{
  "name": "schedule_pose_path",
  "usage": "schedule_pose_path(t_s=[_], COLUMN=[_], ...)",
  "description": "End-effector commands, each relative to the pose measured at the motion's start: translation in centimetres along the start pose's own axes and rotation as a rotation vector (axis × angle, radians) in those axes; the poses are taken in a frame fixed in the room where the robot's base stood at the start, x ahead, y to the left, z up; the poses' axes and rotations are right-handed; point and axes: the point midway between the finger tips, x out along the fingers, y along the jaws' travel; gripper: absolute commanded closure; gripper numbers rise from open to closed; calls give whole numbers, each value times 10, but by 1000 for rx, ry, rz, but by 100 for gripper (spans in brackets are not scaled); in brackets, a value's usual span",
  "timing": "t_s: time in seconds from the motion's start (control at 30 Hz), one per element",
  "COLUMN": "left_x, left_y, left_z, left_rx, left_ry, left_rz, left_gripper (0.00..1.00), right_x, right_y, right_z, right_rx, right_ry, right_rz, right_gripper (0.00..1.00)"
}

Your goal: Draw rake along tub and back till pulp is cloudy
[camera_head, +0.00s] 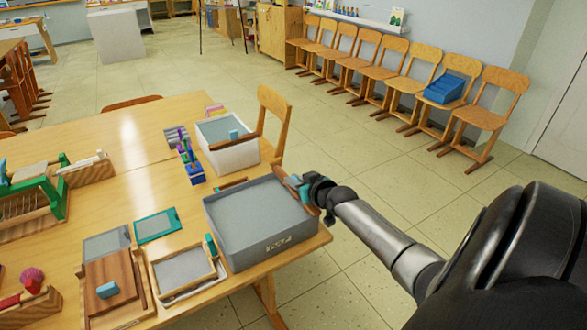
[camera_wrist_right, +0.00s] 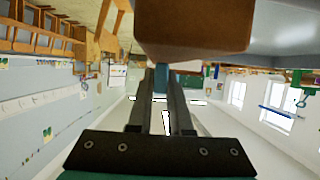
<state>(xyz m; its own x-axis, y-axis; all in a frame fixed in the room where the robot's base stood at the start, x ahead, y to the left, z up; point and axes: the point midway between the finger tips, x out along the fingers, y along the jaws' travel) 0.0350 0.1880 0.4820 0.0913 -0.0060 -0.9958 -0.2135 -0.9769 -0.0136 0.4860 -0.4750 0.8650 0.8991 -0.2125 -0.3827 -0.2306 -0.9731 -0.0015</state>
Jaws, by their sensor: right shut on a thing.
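The grey tub (camera_head: 279,246) stands at the table's right edge, full of flat grey pulp (camera_head: 255,213). My right gripper (camera_head: 303,185) is at the tub's far right corner, at rim height. It is shut on the teal handle of the rake, which also shows between the fingers in the right wrist view (camera_wrist_right: 162,78). The rake's brown wooden head (camera_wrist_right: 192,30) fills the top of the wrist view. In the head view, the fingers and arm partly hide the rake, and I cannot tell whether it touches the pulp. My left gripper is not in view.
A white tub (camera_head: 236,156) with a wooden bar stands behind the grey tub. A framed screen (camera_head: 185,270) and a wooden board (camera_head: 118,283) lie to its left. A wooden chair (camera_head: 274,118) stands behind the table. Floor to the right is clear.

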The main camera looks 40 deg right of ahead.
Motion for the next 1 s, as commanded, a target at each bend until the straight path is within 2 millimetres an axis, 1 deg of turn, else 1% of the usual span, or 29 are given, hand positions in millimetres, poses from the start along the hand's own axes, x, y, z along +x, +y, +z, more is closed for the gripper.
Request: schedule_pose_path(t_s=[0.03,0.2,0.3,0.53,0.67,0.77,1.0], left_x=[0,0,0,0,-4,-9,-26], left_y=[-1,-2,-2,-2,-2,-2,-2], left_z=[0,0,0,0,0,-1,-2], left_rx=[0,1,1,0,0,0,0], left_ry=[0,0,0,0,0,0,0], left_rz=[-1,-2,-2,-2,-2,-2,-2], left_gripper=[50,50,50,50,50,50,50], right_x=[0,0,0,0,-6,-15,-51], right_y=[6,5,4,3,2,2,2], right_z=[-1,-1,-1,-1,0,-1,-2], right_rx=[-2,-2,-2,-2,-2,-3,-2], right_ry=[0,0,0,0,-2,-2,-3], right_rz=[9,8,7,5,4,4,4], right_gripper=[82,62,52,52,52,52,52])
